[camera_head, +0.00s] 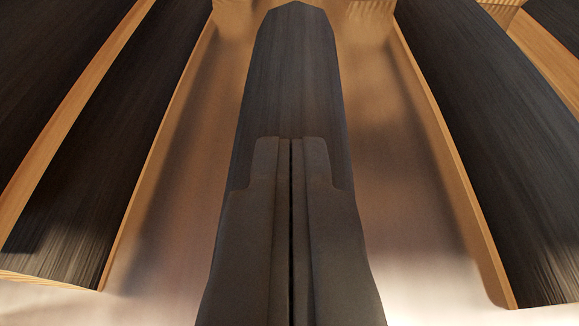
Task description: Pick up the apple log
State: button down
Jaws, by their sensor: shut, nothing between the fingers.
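My gripper (290,150) is shut, with its two dark fingers side by side in the lower middle and nothing between them. Several long dark-faced pieces with wood-like grain and tan edges fan out around it. One lies to the left (125,140) and one to the right (490,140). A narrow dark strip with a pointed far end (295,75) lies straight beyond the fingertips and is partly hidden by the gripper. I cannot tell which of these, if any, is the apple log. I cannot tell whether the fingertips touch the strip.
A smooth brownish surface (185,220) shows between the pieces and brightens toward the bottom. Bare gaps lie on both sides of my gripper. Another dark piece (50,65) fills the upper left. Ribbed tan wood (500,12) shows at the top right.

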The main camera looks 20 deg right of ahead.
jog(key=s, duration=0.2)
jog(key=s+a, duration=0.1)
jog(key=s, duration=0.1)
jog(key=s+a+f, duration=0.1)
jog(key=shift+s, duration=0.4)
jog(key=shift+w+r, duration=0.1)
jog(key=shift+r, duration=0.55)
jog(key=shift+w+r, duration=0.1)
